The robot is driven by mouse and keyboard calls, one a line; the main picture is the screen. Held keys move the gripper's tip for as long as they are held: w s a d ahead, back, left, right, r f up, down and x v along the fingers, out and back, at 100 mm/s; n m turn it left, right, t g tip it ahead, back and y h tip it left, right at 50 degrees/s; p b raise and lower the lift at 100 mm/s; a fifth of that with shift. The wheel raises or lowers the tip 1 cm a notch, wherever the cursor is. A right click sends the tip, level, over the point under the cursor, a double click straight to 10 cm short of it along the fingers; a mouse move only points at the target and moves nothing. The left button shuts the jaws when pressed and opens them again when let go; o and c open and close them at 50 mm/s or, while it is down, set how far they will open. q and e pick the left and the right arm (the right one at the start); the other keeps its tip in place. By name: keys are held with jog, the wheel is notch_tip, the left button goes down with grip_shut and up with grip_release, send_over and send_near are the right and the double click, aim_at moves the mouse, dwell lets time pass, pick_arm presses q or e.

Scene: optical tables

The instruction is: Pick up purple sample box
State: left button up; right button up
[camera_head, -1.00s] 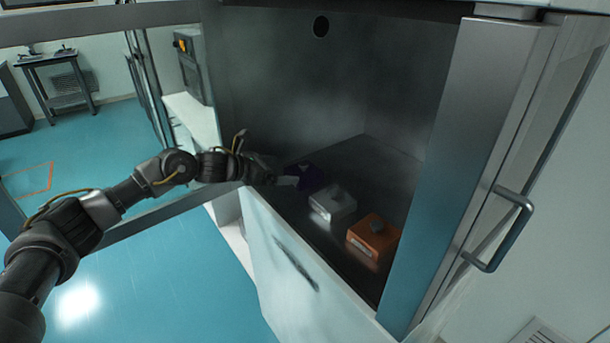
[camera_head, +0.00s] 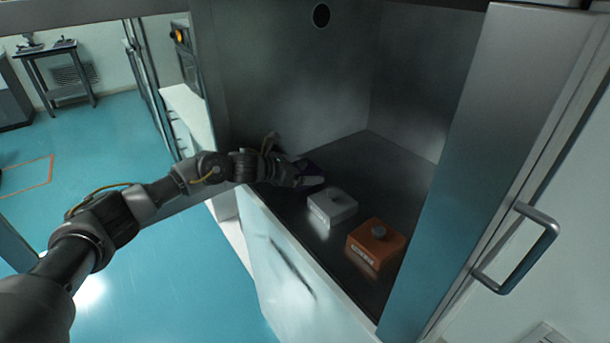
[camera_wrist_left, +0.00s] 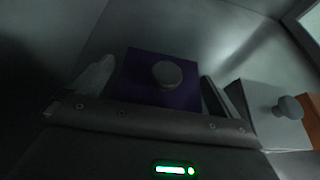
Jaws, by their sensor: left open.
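The purple sample box (camera_head: 311,171) sits on the dark cabinet floor at the left of a row of boxes, partly hidden by my left gripper (camera_head: 300,178) in the head view. In the left wrist view the purple box (camera_wrist_left: 146,90) with its round grey knob (camera_wrist_left: 167,74) lies between the two fingers of my left gripper (camera_wrist_left: 155,88). The fingers are spread, one on each side of the box. I cannot tell whether either finger touches it. My right gripper is in neither view.
A white box (camera_head: 332,207) and an orange box (camera_head: 375,244), each with a grey knob, stand to the right. The cabinet's walls enclose the back, and an open door with a handle (camera_head: 516,247) is at the right. The cabinet floor (camera_head: 385,170) behind the boxes is clear.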

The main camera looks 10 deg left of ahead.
pick_arm(q)
jog(key=shift+s+r, duration=0.1)
jog(key=shift+s, duration=0.05)
jog(key=shift+c, duration=0.3)
jog(key=shift+a, duration=0.1)
jog(key=shift+c, duration=1.1)
jog(key=c, duration=1.2)
jog(key=shift+r, duration=0.1)
